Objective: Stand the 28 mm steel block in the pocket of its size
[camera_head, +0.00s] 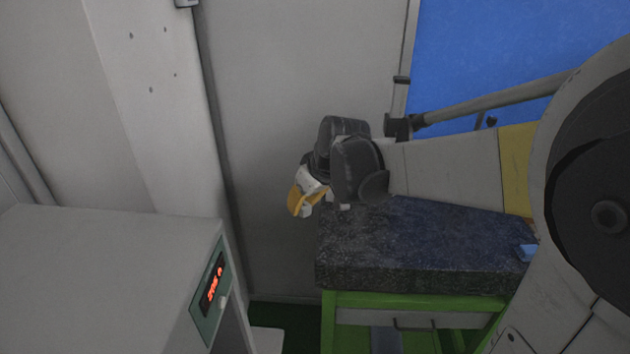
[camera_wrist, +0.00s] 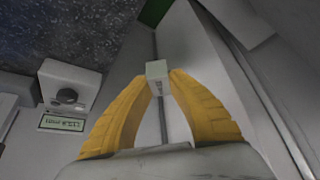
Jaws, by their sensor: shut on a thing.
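My gripper (camera_head: 303,200) is near the left end of a dark stone slab in the head view, off to its left side. In the wrist view, the yellow fingers of my gripper (camera_wrist: 158,83) are shut on a small pale grey steel block (camera_wrist: 157,69) at their tips. The block's top end sticks out past the fingertips. In the head view a small light patch shows by the fingers, but I cannot tell whether it is the block. No pocket can be made out in either view.
The dark stone slab (camera_head: 420,245) rests on a green-framed cabinet (camera_head: 430,300). A small blue item (camera_head: 528,252) lies at its right end. A grey machine with a red-lit display (camera_head: 212,285) stands at left.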

